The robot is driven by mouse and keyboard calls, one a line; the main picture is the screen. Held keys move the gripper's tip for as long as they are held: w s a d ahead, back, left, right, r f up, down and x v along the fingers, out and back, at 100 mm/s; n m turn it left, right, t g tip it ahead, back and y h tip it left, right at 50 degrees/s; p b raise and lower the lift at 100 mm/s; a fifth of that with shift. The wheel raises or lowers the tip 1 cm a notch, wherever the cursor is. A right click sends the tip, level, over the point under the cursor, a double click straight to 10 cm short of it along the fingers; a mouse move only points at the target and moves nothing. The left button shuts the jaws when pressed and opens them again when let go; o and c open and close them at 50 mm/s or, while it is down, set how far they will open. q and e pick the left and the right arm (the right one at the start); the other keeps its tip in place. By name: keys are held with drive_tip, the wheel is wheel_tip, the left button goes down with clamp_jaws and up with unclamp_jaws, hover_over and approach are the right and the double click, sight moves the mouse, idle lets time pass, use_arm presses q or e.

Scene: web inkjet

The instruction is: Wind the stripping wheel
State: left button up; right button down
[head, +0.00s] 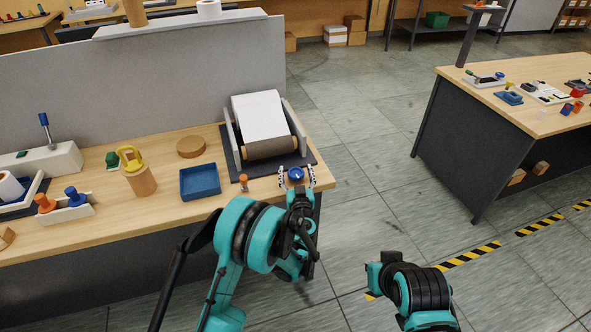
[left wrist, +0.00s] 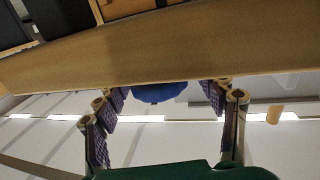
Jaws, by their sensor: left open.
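The label machine has a white paper web (head: 260,117) running down to a dark roller (head: 270,148), set on a dark base plate at the bench's right end. A small round blue knob (head: 296,174), which looks like the wheel's handle, is at the bench's front edge beside it. My left gripper (head: 296,179) is open, with a finger on each side of the knob. In the left wrist view the blue knob (left wrist: 160,92) shows between the spread fingers, with gaps on both sides. Of my right arm only links show at the lower right; its fingers are not visible.
A blue tray (head: 200,182), a small orange-topped peg (head: 244,183) and a wooden disc (head: 191,147) lie left of the machine. A yellow-handled item stands on a wooden cylinder (head: 140,181). Another workbench (head: 505,72) stands right, across clear floor.

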use_arm(q)
drive_tip(key=c, duration=1.2)
drive_tip(key=shift+o, duration=0.2)
drive_tip(key=shift+n+y, duration=0.3)
drive_tip(key=shift+y, duration=0.2)
drive_tip(key=n+g+y, duration=0.1)
drive_tip(key=n+y, duration=0.1)
drive_tip(key=y, duration=0.2)
drive_tip(key=shift+d+n, duration=0.15)
drive_tip(key=shift+n, duration=0.25)
drive_tip(key=n+g+y, duration=0.3)
drive_tip(key=y, duration=0.2)
drive_tip(key=shift+n, duration=0.3)
drive_tip(key=n+g+y, duration=0.2)
drive_tip(key=g, duration=0.1)
drive_tip(key=n+g+y, duration=0.2)
drive_tip(key=n+g, duration=0.1)
drive_tip(key=g, duration=0.1)
drive_tip(key=shift+s+a+y, duration=0.1)
drive_tip(key=shift+a+y, duration=0.1)
drive_tip(key=shift+y, duration=0.2)
drive_tip(key=shift+n+g, duration=0.4)
drive_tip(key=o, duration=1.2)
drive_tip(key=shift+a, duration=0.1)
drive_tip(key=shift+c, duration=0.2)
